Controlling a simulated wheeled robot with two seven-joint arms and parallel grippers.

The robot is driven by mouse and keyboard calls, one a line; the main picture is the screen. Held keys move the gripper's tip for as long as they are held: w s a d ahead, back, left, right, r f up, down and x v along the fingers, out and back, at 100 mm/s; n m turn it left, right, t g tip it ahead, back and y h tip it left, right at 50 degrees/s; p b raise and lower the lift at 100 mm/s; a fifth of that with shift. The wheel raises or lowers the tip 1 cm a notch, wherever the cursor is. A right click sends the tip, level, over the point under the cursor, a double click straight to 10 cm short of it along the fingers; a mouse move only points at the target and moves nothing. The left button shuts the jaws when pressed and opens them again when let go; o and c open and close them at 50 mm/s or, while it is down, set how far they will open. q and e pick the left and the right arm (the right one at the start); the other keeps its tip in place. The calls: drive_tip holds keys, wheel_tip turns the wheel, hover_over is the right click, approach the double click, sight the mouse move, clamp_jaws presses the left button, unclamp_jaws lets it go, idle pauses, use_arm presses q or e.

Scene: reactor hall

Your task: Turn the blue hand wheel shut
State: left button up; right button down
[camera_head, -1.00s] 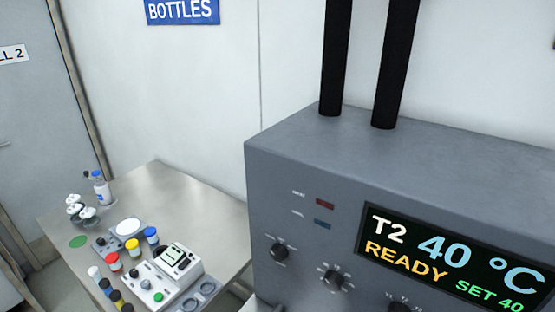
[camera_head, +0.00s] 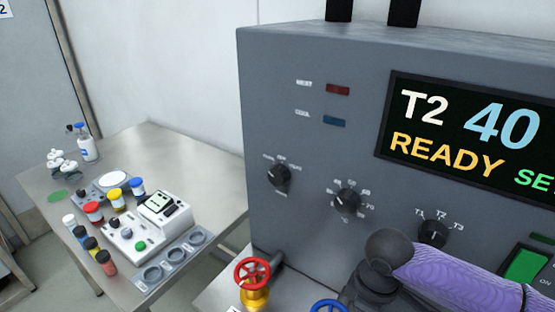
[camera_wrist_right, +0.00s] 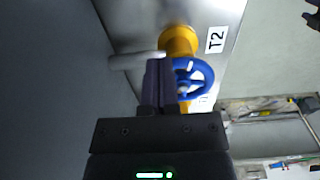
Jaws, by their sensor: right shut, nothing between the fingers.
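The blue hand wheel (camera_head: 328,305) shows only as a top arc at the bottom edge of the head view. In the right wrist view the blue wheel (camera_wrist_right: 207,72) is on a yellow valve body (camera_wrist_right: 180,38), beside a white T2 label (camera_wrist_right: 216,39). My right gripper (camera_wrist_right: 159,62) is shut and empty. Its fingers are just left of the wheel in that view and overlap the wheel's left edge; I cannot tell whether they touch it. My right arm comes in from the right in the head view, above the wheel. My left gripper is out of view.
A red hand wheel (camera_head: 253,273) on a yellow valve stands left of the blue one. The grey control cabinet (camera_head: 285,60) with knobs and a display (camera_head: 470,140) rises behind. A side table (camera_head: 195,165) with bottles and instruments is at left.

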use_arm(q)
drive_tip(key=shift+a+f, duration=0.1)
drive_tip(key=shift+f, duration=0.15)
use_arm(e)
drive_tip(key=shift+f, duration=0.8)
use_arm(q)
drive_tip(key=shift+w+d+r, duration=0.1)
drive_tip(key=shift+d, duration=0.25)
use_arm(e)
drive_tip(key=shift+a, duration=0.15)
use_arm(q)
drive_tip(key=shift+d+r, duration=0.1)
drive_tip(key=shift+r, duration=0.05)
use_arm(e)
drive_tip(key=shift+a, duration=0.15)
